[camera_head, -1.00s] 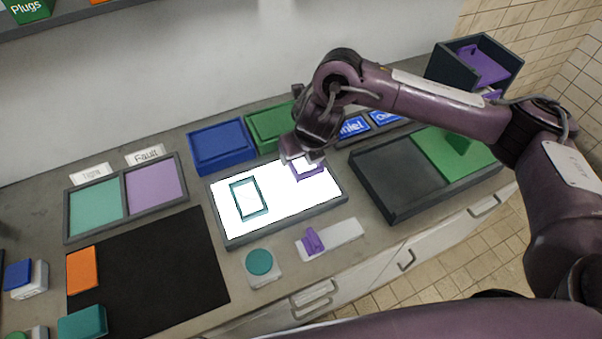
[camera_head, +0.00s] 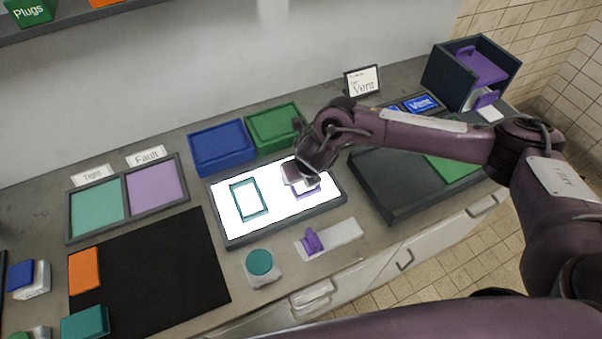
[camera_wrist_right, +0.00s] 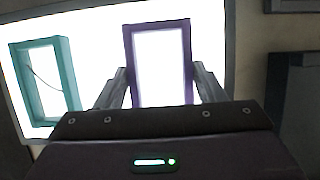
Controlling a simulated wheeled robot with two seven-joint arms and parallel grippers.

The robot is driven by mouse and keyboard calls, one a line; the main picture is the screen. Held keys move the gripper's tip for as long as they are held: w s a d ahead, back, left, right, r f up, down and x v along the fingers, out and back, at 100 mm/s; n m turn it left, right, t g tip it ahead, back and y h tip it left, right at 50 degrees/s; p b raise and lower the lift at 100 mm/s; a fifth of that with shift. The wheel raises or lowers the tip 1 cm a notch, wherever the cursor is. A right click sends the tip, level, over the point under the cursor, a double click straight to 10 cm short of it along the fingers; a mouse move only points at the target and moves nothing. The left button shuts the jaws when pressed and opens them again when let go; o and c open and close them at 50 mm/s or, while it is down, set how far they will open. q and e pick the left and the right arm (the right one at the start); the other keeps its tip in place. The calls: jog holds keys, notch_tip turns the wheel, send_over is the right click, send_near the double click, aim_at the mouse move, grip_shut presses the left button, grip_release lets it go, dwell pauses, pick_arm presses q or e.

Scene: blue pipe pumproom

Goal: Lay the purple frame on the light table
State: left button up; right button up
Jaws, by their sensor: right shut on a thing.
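The purple frame (camera_head: 312,192) is a hollow rectangle at the right part of the lit white light table (camera_head: 286,208). My right gripper (camera_head: 301,186) is shut on it, and hides part of it in the head view. In the right wrist view the purple frame (camera_wrist_right: 187,62) stands between the two fingers (camera_wrist_right: 162,85), with the white glow showing through its opening. Whether it touches the light table's surface I cannot tell. A teal frame (camera_head: 236,200) lies on the left part of the light table, apart from the purple one; a thin dark line crosses its opening in the wrist view. My left gripper is not in view.
Blue (camera_head: 222,148) and green (camera_head: 274,126) boxes stand behind the light table. A dark divided tray (camera_head: 385,185) is at its right. A white strip with a purple piece (camera_head: 312,240) and a teal round button (camera_head: 259,262) are in front. A black mat (camera_head: 160,275) lies at left.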

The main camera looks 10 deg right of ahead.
jog(key=o, duration=1)
jog(key=shift+r, duration=0.1)
jog(key=v, duration=1.2)
jog(key=shift+w+r, duration=0.1)
